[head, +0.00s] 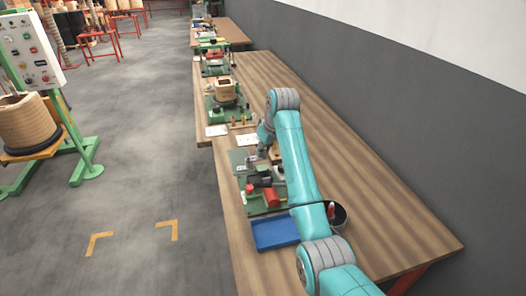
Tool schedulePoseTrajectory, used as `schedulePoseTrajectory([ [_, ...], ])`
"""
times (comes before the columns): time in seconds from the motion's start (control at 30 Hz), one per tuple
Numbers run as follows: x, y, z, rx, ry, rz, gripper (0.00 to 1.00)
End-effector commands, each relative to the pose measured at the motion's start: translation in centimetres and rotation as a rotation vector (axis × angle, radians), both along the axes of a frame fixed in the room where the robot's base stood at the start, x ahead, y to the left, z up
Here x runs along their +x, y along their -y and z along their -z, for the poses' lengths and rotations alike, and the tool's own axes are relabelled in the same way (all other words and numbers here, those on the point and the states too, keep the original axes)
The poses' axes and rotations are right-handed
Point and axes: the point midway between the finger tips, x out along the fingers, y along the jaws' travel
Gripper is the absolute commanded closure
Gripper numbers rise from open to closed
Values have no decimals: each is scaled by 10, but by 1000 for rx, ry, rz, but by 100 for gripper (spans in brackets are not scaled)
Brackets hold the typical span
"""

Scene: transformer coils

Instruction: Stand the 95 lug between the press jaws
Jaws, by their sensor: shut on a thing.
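The press (271,194), with red and dark parts, stands on a green base (254,210) near the left edge of the bench. The gap between its jaws is too small to make out. My gripper (264,152) is small and dark, pointing down over the grey-green mat (237,156) just beyond the press. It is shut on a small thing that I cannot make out. I cannot tell the 95 lug apart in this view. My arm hides part of the bench to the right of the press.
A blue tray (274,232) lies nearer than the press, with a dark round cup (339,216) to its right. A wound coil (225,92) stands on a green fixture farther along. The bench's right side (375,205) is clear.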

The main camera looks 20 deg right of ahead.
Motion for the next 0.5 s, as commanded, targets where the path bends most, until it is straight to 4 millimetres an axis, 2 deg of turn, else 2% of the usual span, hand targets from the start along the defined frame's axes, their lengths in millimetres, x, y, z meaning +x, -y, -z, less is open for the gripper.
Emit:
schedulePoseTrajectory([
  [0.27, 0, 0, 8, 0, -1, 0, 100],
  [0.5, 0, 0, 27, 0, -1, 0, 100],
])
